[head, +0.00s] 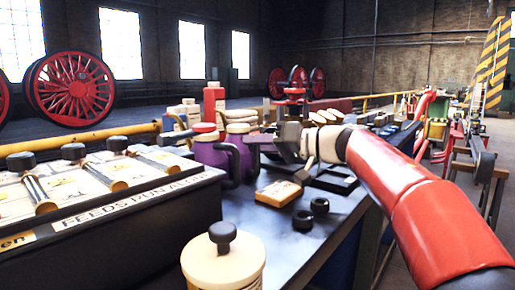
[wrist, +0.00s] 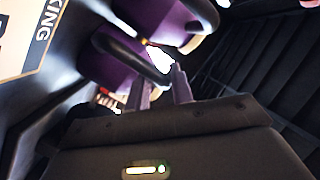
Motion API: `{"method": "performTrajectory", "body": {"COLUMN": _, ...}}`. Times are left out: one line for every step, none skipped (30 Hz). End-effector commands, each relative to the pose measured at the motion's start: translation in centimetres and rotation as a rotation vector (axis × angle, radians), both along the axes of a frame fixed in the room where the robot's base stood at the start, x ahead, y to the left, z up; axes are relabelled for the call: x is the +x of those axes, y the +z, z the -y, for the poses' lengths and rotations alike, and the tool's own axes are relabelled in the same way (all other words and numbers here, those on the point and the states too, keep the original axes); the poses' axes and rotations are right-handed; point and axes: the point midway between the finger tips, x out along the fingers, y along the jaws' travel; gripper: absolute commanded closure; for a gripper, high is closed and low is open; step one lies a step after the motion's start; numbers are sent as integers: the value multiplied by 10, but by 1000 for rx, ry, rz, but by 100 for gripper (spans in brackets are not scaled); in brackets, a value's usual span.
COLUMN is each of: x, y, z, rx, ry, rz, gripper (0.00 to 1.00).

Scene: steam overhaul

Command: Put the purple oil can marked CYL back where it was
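Two purple oil cans with black handles stand side by side on the dark bench, one at the left (head: 203,150) with a red top and one close behind it at the right (head: 243,158). Both also show in the wrist view, one nearer (wrist: 108,68) and one at the top (wrist: 150,14). No CYL marking can be read on either. My gripper (head: 250,141) reaches in from the right at the handle side of the cans. In the wrist view its fingers (wrist: 160,82) stand apart with the end of the nearer can's black handle at the tips; whether they press on it is unclear.
A lettered box with levers (head: 120,215) fills the left front. A cream lidded tin (head: 223,265) stands in front. A wooden-topped block (head: 279,193) and two black rings (head: 311,212) lie on the bench near my arm. The bench front between them is bare.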

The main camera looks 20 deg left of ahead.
Motion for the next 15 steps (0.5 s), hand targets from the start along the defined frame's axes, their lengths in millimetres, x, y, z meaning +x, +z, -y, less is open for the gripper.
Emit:
{"method": "performTrajectory", "body": {"x": 0, "y": 0, "z": 0, "rx": 1, "ry": -1, "rz": 0, "gripper": 70}}
{"method": "performTrajectory", "body": {"x": 0, "y": 0, "z": 0, "rx": 1, "ry": -1, "rz": 0, "gripper": 66}}
{"method": "performTrajectory", "body": {"x": 0, "y": 0, "z": 0, "rx": 1, "ry": -1, "rz": 0, "gripper": 60}}
{"method": "performTrajectory", "body": {"x": 0, "y": 0, "z": 0, "rx": 1, "ry": -1, "rz": 0, "gripper": 58}}
{"method": "performTrajectory", "body": {"x": 0, "y": 0, "z": 0, "rx": 1, "ry": -1, "rz": 0, "gripper": 58}}
{"method": "performTrajectory", "body": {"x": 0, "y": 0, "z": 0, "rx": 1, "ry": -1, "rz": 0, "gripper": 58}}
{"method": "performTrajectory", "body": {"x": 0, "y": 0, "z": 0, "rx": 1, "ry": -1, "rz": 0, "gripper": 58}}
{"method": "performTrajectory", "body": {"x": 0, "y": 0, "z": 0, "rx": 1, "ry": -1, "rz": 0, "gripper": 58}}
{"method": "performTrajectory", "body": {"x": 0, "y": 0, "z": 0, "rx": 1, "ry": -1, "rz": 1, "gripper": 58}}
{"method": "performTrajectory", "body": {"x": 0, "y": 1, "z": 0, "rx": 1, "ry": -1, "rz": 1, "gripper": 58}}
{"method": "performTrajectory", "body": {"x": 0, "y": 1, "z": 0, "rx": 1, "ry": -1, "rz": 1, "gripper": 58}}
{"method": "performTrajectory", "body": {"x": 0, "y": 1, "z": 1, "rx": 1, "ry": -1, "rz": 1, "gripper": 58}}
{"method": "performTrajectory", "body": {"x": 0, "y": 1, "z": 2, "rx": 1, "ry": -2, "rz": 1, "gripper": 58}}
{"method": "performTrajectory", "body": {"x": 0, "y": 1, "z": 4, "rx": 1, "ry": -2, "rz": 1, "gripper": 58}}
{"method": "performTrajectory", "body": {"x": 0, "y": 2, "z": 8, "rx": 1, "ry": -3, "rz": 1, "gripper": 58}}
